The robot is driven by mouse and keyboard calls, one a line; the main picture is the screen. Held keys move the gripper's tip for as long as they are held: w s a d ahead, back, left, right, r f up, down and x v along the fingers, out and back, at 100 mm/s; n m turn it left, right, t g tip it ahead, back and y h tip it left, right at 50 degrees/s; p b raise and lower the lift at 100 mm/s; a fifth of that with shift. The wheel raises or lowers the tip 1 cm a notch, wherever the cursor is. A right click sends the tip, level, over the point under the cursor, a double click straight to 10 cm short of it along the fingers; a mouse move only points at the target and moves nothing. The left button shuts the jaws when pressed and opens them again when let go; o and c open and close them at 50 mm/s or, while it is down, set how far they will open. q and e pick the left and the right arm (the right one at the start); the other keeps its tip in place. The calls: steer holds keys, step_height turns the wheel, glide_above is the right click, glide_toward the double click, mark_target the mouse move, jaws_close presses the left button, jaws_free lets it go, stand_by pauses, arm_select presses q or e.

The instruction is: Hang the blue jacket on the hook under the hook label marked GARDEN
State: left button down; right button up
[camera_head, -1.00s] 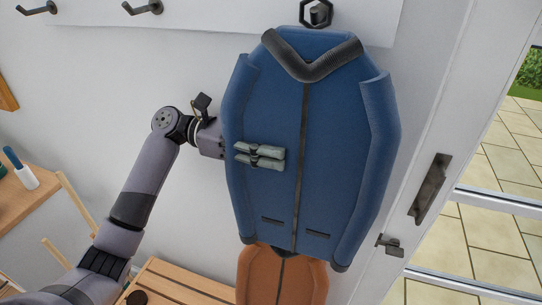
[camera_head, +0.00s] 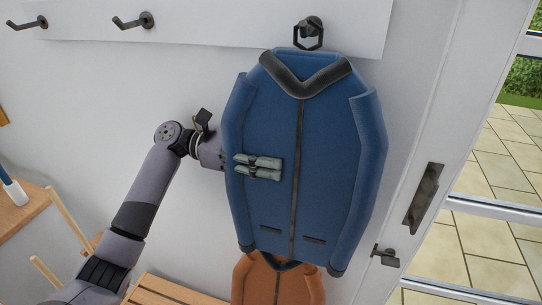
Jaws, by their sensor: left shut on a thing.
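The blue jacket (camera_head: 325,165) hangs upright in front of the white wall, with a dark collar and a dark loop at its top. My left gripper (camera_head: 258,167) is shut on the jacket at its left side, its fingertips showing on the jacket's front. The loop surrounds the end of the rightmost hook (camera_head: 313,25) in the picture; I cannot tell whether the hook bears the jacket's weight. Two other hooks, one at the far left (camera_head: 28,26) and one left of centre (camera_head: 133,22), are empty. No hook label is in view. My right gripper is not in view.
An orange jacket-like thing (camera_head: 262,282) shows below the blue jacket. A slatted wooden bench (camera_head: 160,292) stands at the bottom. A glass door with a dark handle (camera_head: 424,197) is close on the right. A wooden table (camera_head: 20,212) is at left.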

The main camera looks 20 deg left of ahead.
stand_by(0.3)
arm_select(q)
steer(key=c, duration=1.1)
jaws_free()
steer(key=shift+o, duration=0.7)
steer(key=shift+a, duration=0.1)
steer(key=a, duration=1.2)
steer(key=shift+d, duration=0.1)
